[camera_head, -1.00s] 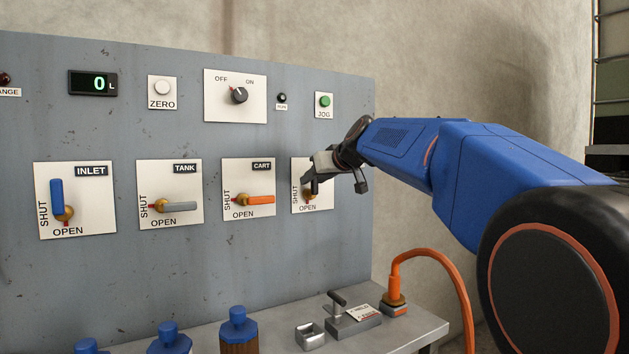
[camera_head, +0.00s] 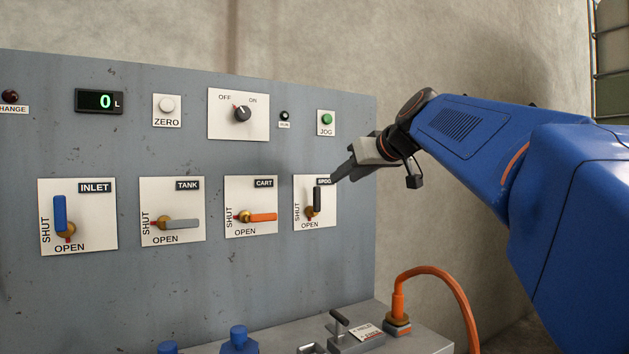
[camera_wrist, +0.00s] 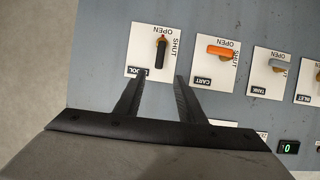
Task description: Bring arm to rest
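My gripper (camera_head: 345,172) is up at the right edge of the grey panel, just to the right of the rightmost valve plate. In the wrist view its two fingers (camera_wrist: 162,77) stand apart with nothing between them. The rightmost valve (camera_head: 317,200) has a dark handle that points up; it also shows in the wrist view (camera_wrist: 161,50), beyond the fingertips and apart from them. My arm reaches in from the right.
The grey panel (camera_head: 150,290) carries the blue inlet handle (camera_head: 60,213) upright, and the grey tank handle (camera_head: 181,224) and orange cart handle (camera_head: 263,217) level. The display (camera_head: 99,101) reads 0.

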